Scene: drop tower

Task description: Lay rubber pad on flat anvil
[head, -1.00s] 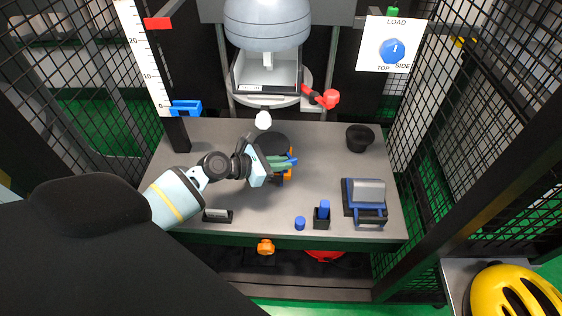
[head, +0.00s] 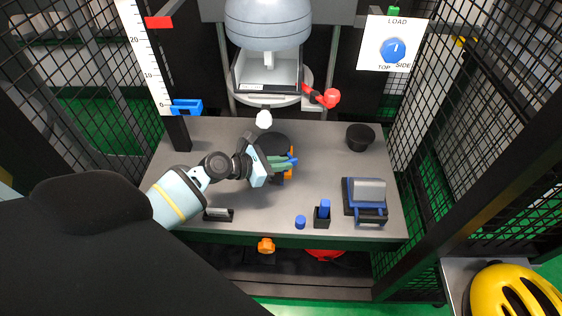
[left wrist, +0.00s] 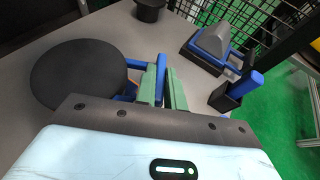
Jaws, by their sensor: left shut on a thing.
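A black round disc (head: 270,145), which looks like the rubber pad, is at the middle of the grey bench; it shows large at left in the left wrist view (left wrist: 78,77). My left gripper (head: 284,162) is just in front of and right of it, with green fingers shut on a slim blue bar (left wrist: 159,77). Orange parts (head: 289,151) show beside the fingers. Whether the bar joins the disc is hidden. I cannot tell which part is the flat anvil, or whether the disc rests on it. My right gripper is not in view.
A black cup (head: 360,138) and a grey block in a blue frame (head: 368,196) stand at right. Small blue pieces (head: 323,210) are at the front. The carriage with a grey dome (head: 267,24) hangs behind, near a red-knobbed lever (head: 329,98). Mesh walls flank the bench.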

